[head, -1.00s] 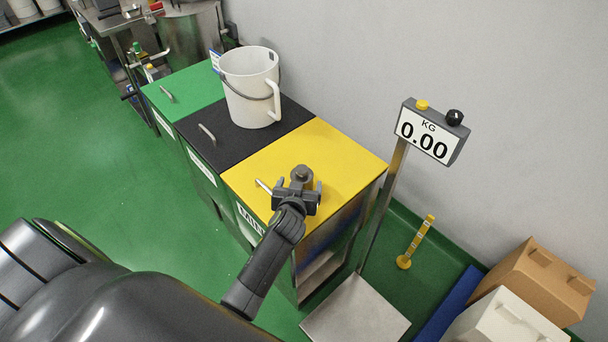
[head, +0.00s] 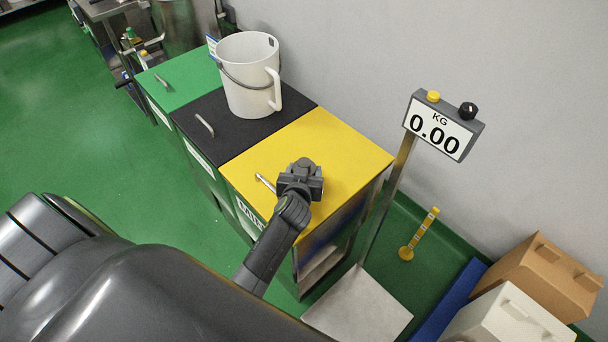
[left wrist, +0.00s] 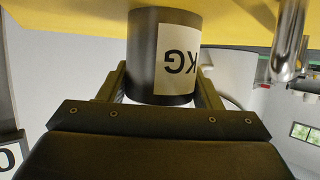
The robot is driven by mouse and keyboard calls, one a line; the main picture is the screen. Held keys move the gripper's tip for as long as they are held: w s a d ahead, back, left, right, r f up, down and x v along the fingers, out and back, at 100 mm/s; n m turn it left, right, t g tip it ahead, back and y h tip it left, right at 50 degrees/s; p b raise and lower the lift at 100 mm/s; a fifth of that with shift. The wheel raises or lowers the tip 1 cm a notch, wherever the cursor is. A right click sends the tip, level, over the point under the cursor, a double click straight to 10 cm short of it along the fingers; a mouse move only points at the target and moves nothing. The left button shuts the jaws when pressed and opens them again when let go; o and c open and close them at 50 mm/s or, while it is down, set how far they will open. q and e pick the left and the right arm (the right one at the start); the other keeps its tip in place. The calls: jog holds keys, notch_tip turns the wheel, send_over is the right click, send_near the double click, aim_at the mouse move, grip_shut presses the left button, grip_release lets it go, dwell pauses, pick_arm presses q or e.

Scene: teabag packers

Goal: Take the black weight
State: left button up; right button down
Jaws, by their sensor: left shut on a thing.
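The black weight (left wrist: 145,55) is a dark cylinder with a white label that reads "KG", seen in the left wrist view. It sits between the two fingers of my left gripper (left wrist: 160,88), which is shut on it. In the head view my left gripper (head: 301,178) is over the yellow bin lid (head: 335,148), and the weight is mostly hidden behind the gripper. I cannot tell whether the weight still touches the lid. My right gripper is not in view.
A white bucket (head: 245,85) stands on the black bin lid (head: 215,142), left of the yellow one. A scale display (head: 438,128) reading 0.00 stands on a post at the right, above a bare metal platform (head: 358,308). Boxes (head: 540,275) stand at the lower right.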

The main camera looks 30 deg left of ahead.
pick_arm(q)
jog(key=shift+s+f, duration=0.1)
jog(key=shift+f, duration=0.05)
grip_shut()
jog(key=shift+w+r, duration=0.2)
jog(key=shift+r, duration=0.05)
jog(key=shift+r, duration=0.1)
